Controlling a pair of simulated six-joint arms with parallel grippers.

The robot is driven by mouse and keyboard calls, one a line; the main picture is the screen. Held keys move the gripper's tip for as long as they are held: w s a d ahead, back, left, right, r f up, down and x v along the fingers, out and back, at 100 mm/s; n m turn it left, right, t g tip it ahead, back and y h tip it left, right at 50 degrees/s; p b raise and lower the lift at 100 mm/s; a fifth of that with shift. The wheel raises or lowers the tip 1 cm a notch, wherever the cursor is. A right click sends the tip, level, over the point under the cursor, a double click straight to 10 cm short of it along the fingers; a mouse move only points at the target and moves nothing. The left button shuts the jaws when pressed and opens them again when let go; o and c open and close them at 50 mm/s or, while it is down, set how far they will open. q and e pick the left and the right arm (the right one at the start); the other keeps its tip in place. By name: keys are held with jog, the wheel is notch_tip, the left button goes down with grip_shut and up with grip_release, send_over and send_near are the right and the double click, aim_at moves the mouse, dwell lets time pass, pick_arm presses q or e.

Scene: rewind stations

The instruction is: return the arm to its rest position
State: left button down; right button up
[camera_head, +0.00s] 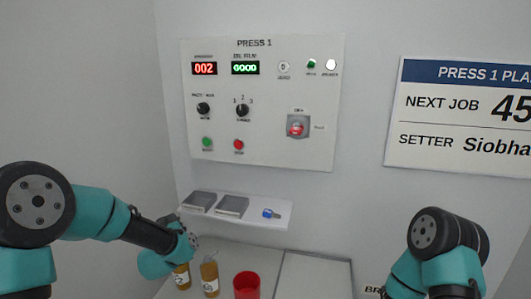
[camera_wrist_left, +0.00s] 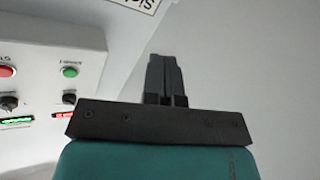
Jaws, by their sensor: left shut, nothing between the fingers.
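My left arm (camera_head: 95,210) comes in from the left in the head view, with its wrist (camera_head: 165,260) low in front of the small shelf's left end. The fingers are hard to make out there. In the left wrist view my left gripper (camera_wrist_left: 165,58) has its two dark fingers together, with nothing between them. My right arm (camera_head: 445,250) stands folded at the lower right of the head view; its gripper does not show.
The PRESS 1 panel (camera_head: 265,165) is on the wall. A shelf (camera_head: 250,214) below holds two grey blocks (camera_head: 232,206) and a blue item (camera_head: 271,213). Two amber bottles (camera_head: 209,277) and a red cup (camera_head: 246,285) stand below. A sign (camera_head: 440,125) hangs at right.

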pick_arm(q)
jog(key=s+d+f+m+g+h, duration=0.15)
jog(key=s+f+g, duration=0.25)
jog(key=s+f, duration=0.45)
jog(key=s+d+f+g+h, duration=0.2)
jog(key=s+d+f+g, duration=0.3)
jog(key=f, duration=0.7)
jog(key=s+a+f+m+g+h, duration=0.1)
jog(key=s+f+g+h, duration=0.15)
jog(key=s+f, duration=0.7)
jog(key=s+d+f+m+g+h, duration=0.1)
jog(key=s+d+f+m+g, duration=0.1)
jog(key=s+d+f+g, duration=0.2)
jog(key=s+f+g, duration=0.1)
jog(key=s+f, duration=0.2)
jog(key=s, duration=0.2)
jog(key=shift+s+f, duration=0.25)
jog(key=shift+s, duration=0.1)
pick_arm(e)
jog(key=shift+s+d, duration=0.15)
jog(key=shift+d, duration=0.15)
